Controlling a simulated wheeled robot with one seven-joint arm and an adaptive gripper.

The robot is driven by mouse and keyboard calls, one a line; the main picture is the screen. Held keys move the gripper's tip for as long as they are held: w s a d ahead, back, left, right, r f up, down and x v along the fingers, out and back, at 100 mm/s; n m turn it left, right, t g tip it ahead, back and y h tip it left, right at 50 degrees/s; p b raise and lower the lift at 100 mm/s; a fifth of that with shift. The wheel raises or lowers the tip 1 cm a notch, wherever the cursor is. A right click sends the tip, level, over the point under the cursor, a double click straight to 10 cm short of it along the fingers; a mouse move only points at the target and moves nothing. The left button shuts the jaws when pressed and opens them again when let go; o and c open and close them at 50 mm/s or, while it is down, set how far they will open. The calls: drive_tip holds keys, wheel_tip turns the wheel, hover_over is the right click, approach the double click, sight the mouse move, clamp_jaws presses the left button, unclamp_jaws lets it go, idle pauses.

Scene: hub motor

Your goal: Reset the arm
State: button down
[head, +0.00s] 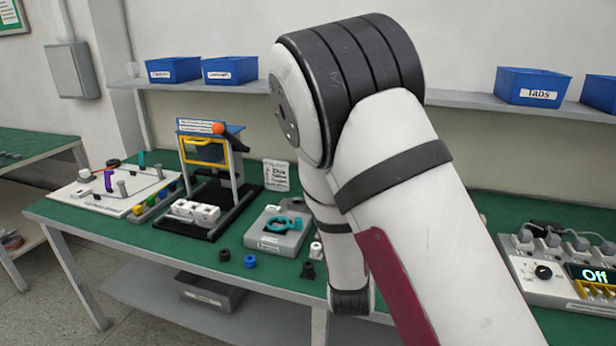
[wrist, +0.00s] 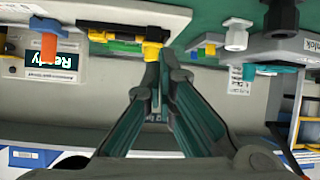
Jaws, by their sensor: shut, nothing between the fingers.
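My arm (head: 390,150) is bent in front of the bench and fills the middle and right of the head view. Its end is hidden there, so my gripper does not show in that view. In the wrist view my gripper (wrist: 164,68) is shut, its two dark green fingers close together and empty. The fingertips appear just beside a small yellow part (wrist: 152,49); I cannot tell whether they touch it.
The green bench (head: 110,233) carries a frame stand (head: 237,170), a grey block with a teal part (head: 280,230) and an "Off" control box (head: 560,280). Blue bins (head: 230,70) stand on the shelf. The wrist view shows a "Ready" display (wrist: 52,60) and a white fitting (wrist: 236,35).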

drive_tip(key=s+a+r+n+g+y+p, duration=0.15)
drive_tip(key=s+r+g+y, duration=0.35)
drive_tip(key=s+r, duration=1.15)
drive_tip(key=s+d+r+g, duration=0.1)
drive_tip(key=s+r, duration=0.3)
drive_tip(key=s, duration=0.5)
drive_tip(key=s+d+r+n+g+h, duration=0.1)
drive_tip(key=s+d+r, duration=0.1)
drive_tip(key=s, duration=0.7)
drive_tip(key=shift+d+r+p, duration=0.25)
drive_tip(key=shift+r+p, duration=0.1)
drive_tip(key=shift+r, duration=0.55)
